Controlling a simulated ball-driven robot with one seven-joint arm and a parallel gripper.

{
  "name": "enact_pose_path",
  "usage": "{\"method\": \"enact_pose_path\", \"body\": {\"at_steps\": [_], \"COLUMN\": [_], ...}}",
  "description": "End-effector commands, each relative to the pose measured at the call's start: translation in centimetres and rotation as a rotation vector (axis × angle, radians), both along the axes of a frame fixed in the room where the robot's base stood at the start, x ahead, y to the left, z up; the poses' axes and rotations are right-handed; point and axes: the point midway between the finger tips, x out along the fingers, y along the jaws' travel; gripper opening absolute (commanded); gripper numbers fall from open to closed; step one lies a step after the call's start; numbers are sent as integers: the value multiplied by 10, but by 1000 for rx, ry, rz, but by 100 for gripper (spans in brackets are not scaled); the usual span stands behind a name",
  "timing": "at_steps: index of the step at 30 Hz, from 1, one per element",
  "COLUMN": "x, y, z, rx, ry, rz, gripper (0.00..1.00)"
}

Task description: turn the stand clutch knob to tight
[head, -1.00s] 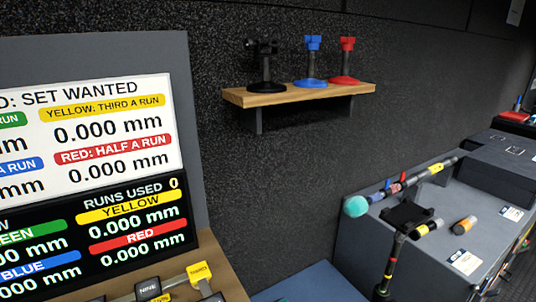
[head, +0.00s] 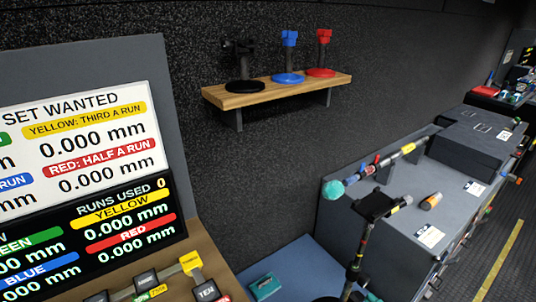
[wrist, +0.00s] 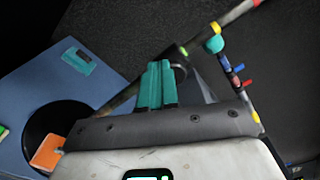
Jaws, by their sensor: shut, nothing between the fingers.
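My gripper (wrist: 156,86) shows in the wrist view as two teal fingers side by side, shut and empty. A dark pole (wrist: 122,97) with a green band passes behind the fingertips; I cannot tell whether they touch it. In the head view a dark stand with coloured bands (head: 360,243) rises at the lower middle, with a black head (head: 375,205) on top. I cannot make out the clutch knob or its setting. My gripper does not show clearly in the head view.
A boom pole with a teal tip (head: 332,190) lies over the grey case (head: 400,237); its tip also shows in the wrist view (wrist: 215,44). A teal item (head: 265,286) lies on the blue surface (head: 302,262). A wooden shelf (head: 245,98) holds three small stands.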

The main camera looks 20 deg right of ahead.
Motion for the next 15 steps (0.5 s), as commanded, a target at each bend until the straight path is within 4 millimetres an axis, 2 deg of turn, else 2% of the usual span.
{"method": "enact_pose_path", "body": {"at_steps": [6, 15], "x": [23, 36], "y": [8, 13], "z": [-1, 1], "rx": [-1, -1], "ry": [-1, -2], "rz": [1, 0], "gripper": [0, 0]}}
